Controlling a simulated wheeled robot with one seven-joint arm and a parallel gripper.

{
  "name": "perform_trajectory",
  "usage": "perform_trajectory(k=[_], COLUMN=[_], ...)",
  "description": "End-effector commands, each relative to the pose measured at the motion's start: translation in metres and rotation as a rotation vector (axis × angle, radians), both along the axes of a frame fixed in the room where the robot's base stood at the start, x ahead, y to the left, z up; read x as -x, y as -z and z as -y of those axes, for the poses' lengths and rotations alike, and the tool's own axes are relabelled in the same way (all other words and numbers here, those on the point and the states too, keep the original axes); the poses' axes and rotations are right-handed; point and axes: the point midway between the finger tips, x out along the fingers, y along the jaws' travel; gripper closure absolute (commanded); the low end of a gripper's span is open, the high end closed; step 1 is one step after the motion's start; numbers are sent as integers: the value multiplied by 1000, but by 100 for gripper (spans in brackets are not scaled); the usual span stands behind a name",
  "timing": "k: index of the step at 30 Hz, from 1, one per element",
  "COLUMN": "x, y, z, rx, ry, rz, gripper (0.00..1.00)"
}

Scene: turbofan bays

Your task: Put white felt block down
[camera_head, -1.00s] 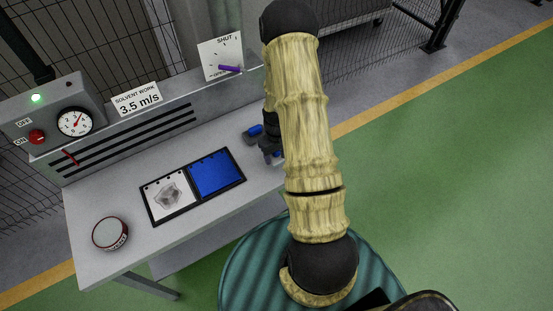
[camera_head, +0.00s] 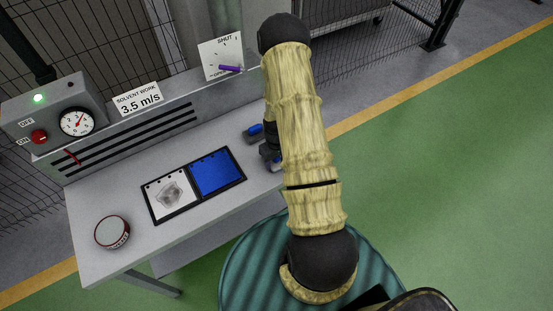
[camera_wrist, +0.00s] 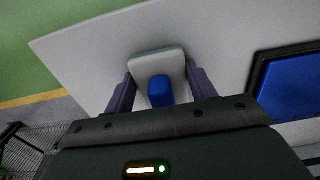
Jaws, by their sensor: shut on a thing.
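The white felt block (camera_wrist: 158,66) shows in the wrist view, a pale rounded block with a blue grip piece on it. My gripper (camera_wrist: 160,76) is shut on it, one dark finger on each side. The block is over the grey bench top (camera_wrist: 225,45), near its edge. I cannot tell whether it touches the surface. In the head view my gripper (camera_head: 270,154) is at the right end of the bench, partly behind my arm, and the white block is mostly hidden there.
A black-framed tray (camera_head: 196,186) has a white picture card on its left and a blue panel on its right. A round red-rimmed tin (camera_head: 112,232) stands at the left. A control box (camera_head: 50,115) and slotted back panel (camera_head: 130,140) line the rear.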

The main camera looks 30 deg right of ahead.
Motion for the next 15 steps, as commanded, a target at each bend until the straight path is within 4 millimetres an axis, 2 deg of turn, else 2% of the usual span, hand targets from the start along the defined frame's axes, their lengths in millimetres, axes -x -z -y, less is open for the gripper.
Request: perform_trajectory(k=[2, 3, 6, 15], x=[0, 0, 0, 0], y=[3, 3, 2, 2], z=[0, 0, 0, 0], rx=[0, 0, 0, 0], ry=[0, 0, 0, 0], rz=[0, 0, 0, 0], gripper=[69, 41, 23, 23])
